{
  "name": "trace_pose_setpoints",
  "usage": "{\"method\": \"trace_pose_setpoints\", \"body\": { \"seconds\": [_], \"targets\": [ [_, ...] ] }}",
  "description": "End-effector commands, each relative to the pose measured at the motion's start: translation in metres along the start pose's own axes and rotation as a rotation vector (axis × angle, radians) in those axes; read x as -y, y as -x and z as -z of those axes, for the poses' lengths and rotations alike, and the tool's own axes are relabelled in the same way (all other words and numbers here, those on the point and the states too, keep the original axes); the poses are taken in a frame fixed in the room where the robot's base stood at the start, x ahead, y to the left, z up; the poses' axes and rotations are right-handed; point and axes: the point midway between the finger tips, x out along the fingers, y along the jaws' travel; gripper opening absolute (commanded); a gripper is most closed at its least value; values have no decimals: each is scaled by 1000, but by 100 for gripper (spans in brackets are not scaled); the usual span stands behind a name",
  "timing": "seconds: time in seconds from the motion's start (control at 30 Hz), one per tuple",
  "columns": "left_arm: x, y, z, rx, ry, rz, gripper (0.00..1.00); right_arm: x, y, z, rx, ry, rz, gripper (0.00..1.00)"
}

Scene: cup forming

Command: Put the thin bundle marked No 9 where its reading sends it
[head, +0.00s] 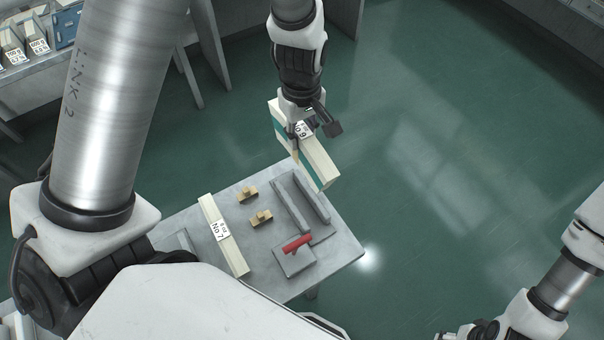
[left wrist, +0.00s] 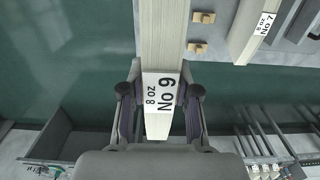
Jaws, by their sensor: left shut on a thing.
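The thin No 9 bundle (head: 318,164) is a long pale paper block with a green side. My left gripper (head: 301,132) is shut on it near its far end. In the left wrist view the jaws (left wrist: 160,97) clasp the bundle (left wrist: 161,38) at a white label reading "8 oz No 9". The bundle is at the grey table's (head: 338,243) far corner, partly beyond its edge; its height over the table is hard to tell. My right arm is at the lower right; its gripper (head: 447,335) is cut off by the frame edge.
The No 7 bundle (head: 232,254) lies on the table, labelled "8 oz". Beside it are two small brass blocks (head: 248,193), a slot between two grey walls (head: 311,197), and a red-handled grey block (head: 296,245). Shelves at upper left hold labelled bundles (head: 37,40). Green floor is open at right.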

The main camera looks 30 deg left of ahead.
Motion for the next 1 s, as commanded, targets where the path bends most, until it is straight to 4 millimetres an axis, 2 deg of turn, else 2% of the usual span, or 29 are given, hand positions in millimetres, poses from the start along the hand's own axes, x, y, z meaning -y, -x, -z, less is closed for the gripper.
{"method": "trace_pose_setpoints", "body": {
  "seconds": [0.03,0.3,0.43,0.57,0.77,1.0],
  "targets": [
    [0,-17,0,-1,0,-1,0,0,-14,0,1,0,0,60],
    [0,-84,0,0,0,-1,0,0,-58,0,0,0,0,60],
    [0,-111,0,0,2,-1,0,-1,-76,0,0,0,0,60],
    [0,-125,0,1,0,-1,0,-1,-79,0,0,0,0,60],
    [0,-165,0,1,1,1,0,0,-75,0,-1,0,0,60],
    [0,-207,0,0,1,-1,0,-1,-85,0,0,0,0,60]
  ]
}}
